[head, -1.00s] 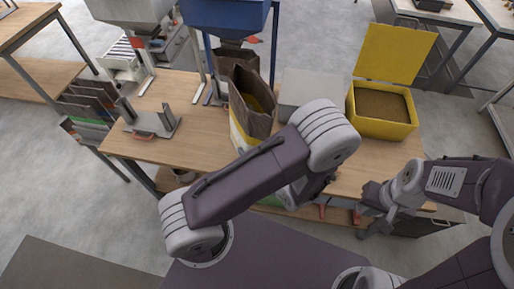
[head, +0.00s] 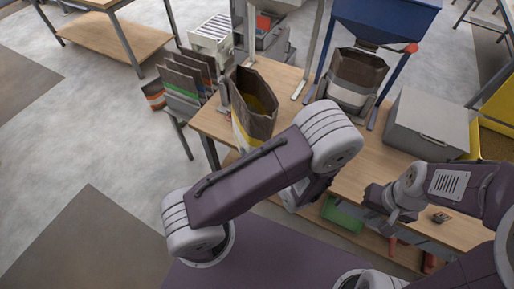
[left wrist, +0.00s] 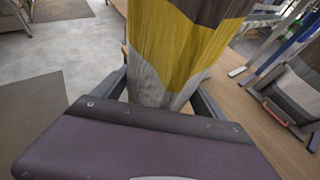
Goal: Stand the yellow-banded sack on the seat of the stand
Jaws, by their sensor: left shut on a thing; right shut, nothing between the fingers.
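The yellow-banded sack (head: 252,108) is brown at its open top, with a yellow band and white below. It is upright over the left end of the bench. My left gripper (left wrist: 163,97) is shut on it; the sack fills the space between the fingers in the left wrist view (left wrist: 178,50). My left arm hides the gripper and the sack's lower part in the head view. I cannot make out the stand or its seat now; the sack covers that part of the bench. My right gripper (head: 393,212) is shut and empty over the bench's front edge at right.
A brown-and-white sack (head: 353,78) stands under the blue hopper (head: 385,22). A grey box (head: 428,122) sits on the bench (head: 350,172) to its right. Several flat sacks (head: 185,82) stand off the bench's left end. A green bin (head: 342,215) is below.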

